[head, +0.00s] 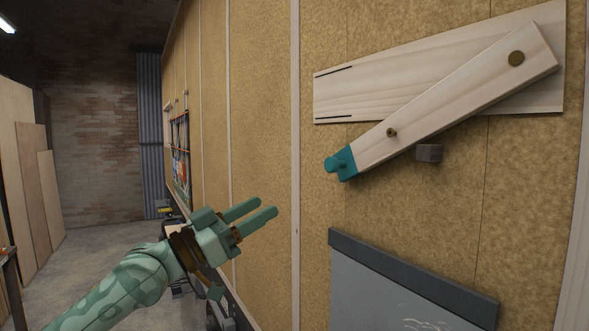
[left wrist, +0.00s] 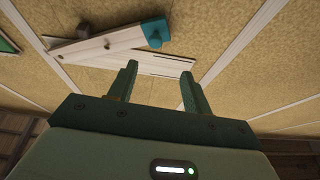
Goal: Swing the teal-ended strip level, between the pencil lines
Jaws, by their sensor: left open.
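The wooden strip (head: 450,100) hangs slanted on the wall, pinned by a brass pivot (head: 516,58) at its upper right. In the left wrist view the teal end (left wrist: 155,32) lies beyond the open fingers (left wrist: 158,82). My right gripper is not in view.
A small dark wooden block (head: 429,153) sits on the wall under the strip. A grey-framed panel (head: 410,285) is lower on the wall. A vertical batten (head: 296,160) runs between my left gripper and the strip. The wall around the teal end is bare.

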